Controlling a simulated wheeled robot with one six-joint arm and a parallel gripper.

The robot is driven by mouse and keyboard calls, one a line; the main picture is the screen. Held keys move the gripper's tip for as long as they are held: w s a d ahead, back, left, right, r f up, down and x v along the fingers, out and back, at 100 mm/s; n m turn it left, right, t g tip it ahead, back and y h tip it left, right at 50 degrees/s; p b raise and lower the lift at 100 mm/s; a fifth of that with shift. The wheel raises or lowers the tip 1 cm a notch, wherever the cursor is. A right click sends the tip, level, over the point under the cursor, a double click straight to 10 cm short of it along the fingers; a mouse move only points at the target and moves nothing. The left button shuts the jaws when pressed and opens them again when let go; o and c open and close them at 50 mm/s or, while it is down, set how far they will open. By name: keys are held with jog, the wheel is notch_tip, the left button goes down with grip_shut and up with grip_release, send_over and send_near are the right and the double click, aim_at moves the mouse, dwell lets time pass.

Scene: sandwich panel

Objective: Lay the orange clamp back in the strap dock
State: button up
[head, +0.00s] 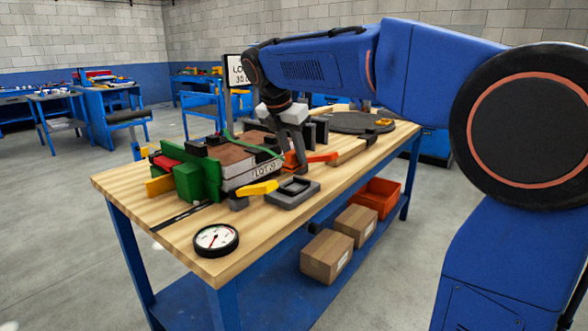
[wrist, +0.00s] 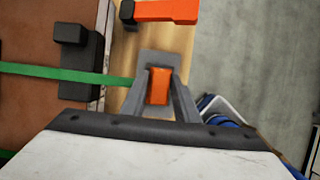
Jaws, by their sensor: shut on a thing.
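My gripper (head: 292,144) is over the right side of the panel stack, pointing down. In the wrist view its fingers (wrist: 160,84) are shut on an orange block (wrist: 159,87), part of the orange clamp (head: 293,160). An orange bar (wrist: 168,11) with a dark end lies beyond the fingertips; in the head view it juts right. Whether block and bar join is hidden. A grey plate (wrist: 160,57) shows behind the fingertips. A dark grey holder with a square recess (head: 305,194) sits at the bench's front edge; I cannot tell if it is the strap dock.
A green strap (head: 245,143) crosses the brown panel stack (head: 225,152), beside green and dark blocks. A yellow handle (head: 258,188) sticks out near the holder. A round gauge (head: 216,240) lies on the wooden bench (head: 180,232). A dark disc (head: 350,122) lies farther back.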

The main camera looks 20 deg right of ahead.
aim_at(294, 151)
jog(key=shift+r, duration=4.4)
